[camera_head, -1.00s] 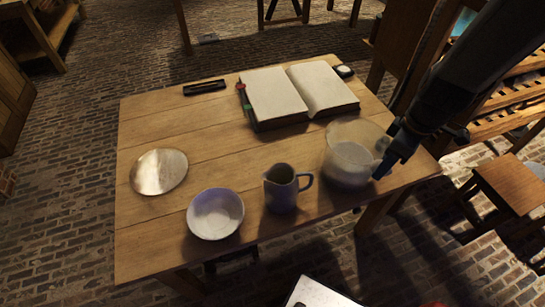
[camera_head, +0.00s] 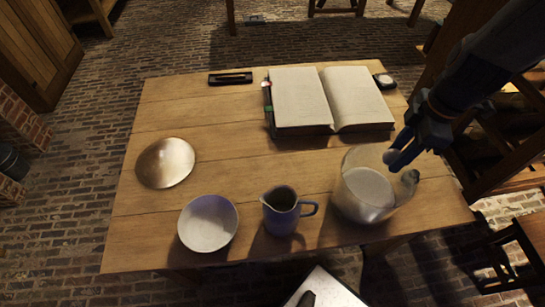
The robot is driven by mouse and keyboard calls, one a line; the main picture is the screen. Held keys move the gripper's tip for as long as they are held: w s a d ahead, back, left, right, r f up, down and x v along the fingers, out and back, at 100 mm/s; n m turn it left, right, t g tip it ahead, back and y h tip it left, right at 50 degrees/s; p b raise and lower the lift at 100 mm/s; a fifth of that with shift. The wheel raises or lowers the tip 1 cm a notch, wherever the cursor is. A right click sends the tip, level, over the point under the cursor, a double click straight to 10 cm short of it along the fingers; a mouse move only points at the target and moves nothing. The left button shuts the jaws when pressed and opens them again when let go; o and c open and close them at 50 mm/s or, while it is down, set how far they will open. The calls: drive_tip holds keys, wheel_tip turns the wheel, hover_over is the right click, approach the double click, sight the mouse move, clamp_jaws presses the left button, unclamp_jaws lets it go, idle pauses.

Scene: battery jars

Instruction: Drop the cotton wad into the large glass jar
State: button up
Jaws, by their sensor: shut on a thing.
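The large glass jar (camera_head: 365,190) stands on the right front part of the wooden table, clear and open at the top, with a pale layer inside. My gripper (camera_head: 394,160) is at the jar's upper right rim. A dark grey-green patch shows at the jar's right side and is unclear.
A blue jug (camera_head: 281,212) stands left of the jar, and a white bowl (camera_head: 208,224) left of that. A round metal plate (camera_head: 165,163) lies at the table's left. An open book (camera_head: 330,98) lies behind the jar. The middle of the table (camera_head: 228,140) is clear.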

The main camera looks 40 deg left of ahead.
drive_tip(key=shift+a+f, duration=0.1)
drive_tip(key=shift+f, duration=0.3)
drive_tip(key=shift+w+d+f+b, duration=0.1)
drive_tip(key=shift+d+f+b, duration=0.05)
drive_tip(key=shift+f+b, duration=0.95)
drive_tip(key=shift+w+d+f+b, duration=0.1)
drive_tip(key=shift+f+b, duration=0.6)
drive_tip(key=shift+f, duration=0.8)
drive_tip(key=o, duration=1.2)
drive_tip(key=shift+s, duration=0.1)
drive_tip(key=shift+w+d+r+b, duration=0.15)
drive_tip(key=shift+r+b, duration=0.25)
drive_tip(key=shift+r, duration=1.55)
drive_tip(key=shift+w+d+r+b, duration=0.1)
drive_tip(key=shift+d+r+b, duration=0.25)
drive_tip(key=shift+r, duration=1.6)
drive_tip(key=s+d+m, duration=0.1)
drive_tip(key=d+m, duration=0.6)
drive_tip(key=m, duration=0.1)
drive_tip(key=s+d+m+t, duration=0.1)
drive_tip(key=d+m, duration=0.6)
drive_tip(key=d, duration=0.1)
drive_tip(key=d+m+t+h, duration=0.1)
drive_tip(key=d+m, duration=0.7)
drive_tip(key=shift+s+f+m, duration=0.15)
drive_tip(key=shift+s+m, duration=0.15)
drive_tip(key=shift+s, duration=0.1)
